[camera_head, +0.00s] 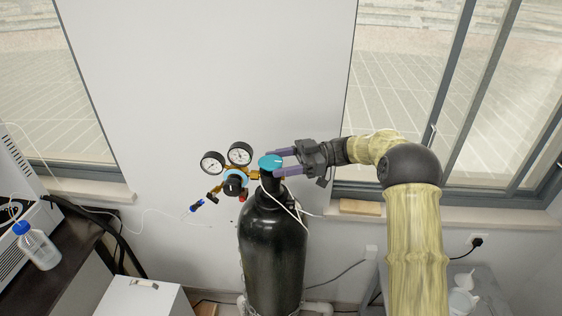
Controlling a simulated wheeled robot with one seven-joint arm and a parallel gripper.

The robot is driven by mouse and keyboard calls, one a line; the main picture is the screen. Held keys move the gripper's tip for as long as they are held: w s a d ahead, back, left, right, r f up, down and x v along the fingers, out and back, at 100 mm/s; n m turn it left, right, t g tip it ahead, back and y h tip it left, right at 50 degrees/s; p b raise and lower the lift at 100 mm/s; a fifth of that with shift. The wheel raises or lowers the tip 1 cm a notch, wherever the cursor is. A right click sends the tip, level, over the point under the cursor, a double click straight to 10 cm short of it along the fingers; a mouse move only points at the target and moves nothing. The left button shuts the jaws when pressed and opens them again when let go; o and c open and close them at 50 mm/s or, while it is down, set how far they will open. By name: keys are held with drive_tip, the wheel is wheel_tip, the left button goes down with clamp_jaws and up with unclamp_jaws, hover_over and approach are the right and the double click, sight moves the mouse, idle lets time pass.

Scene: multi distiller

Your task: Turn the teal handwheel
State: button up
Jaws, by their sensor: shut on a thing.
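The teal handwheel (270,161) sits on top of a tall dark gas cylinder (272,245) in the middle of the view. My gripper (281,162) reaches in from the right with its two purple fingers at the handwheel's right side. The fingers are shut on the handwheel's rim. The fingertips are small in the view and partly merge with the wheel's edge.
A regulator with two round gauges (239,154) stands just left of the handwheel. A white cord (290,206) hangs over the cylinder's shoulder. A bottle with a blue cap (37,246) stands on the dark bench at left. A window sill (470,215) lies behind my arm.

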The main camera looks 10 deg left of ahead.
idle(0.4)
drive_tip(key=o, duration=0.6)
drive_tip(key=b+v, duration=0.4)
drive_tip(key=v, duration=1.3)
drive_tip(key=shift+w, duration=0.3)
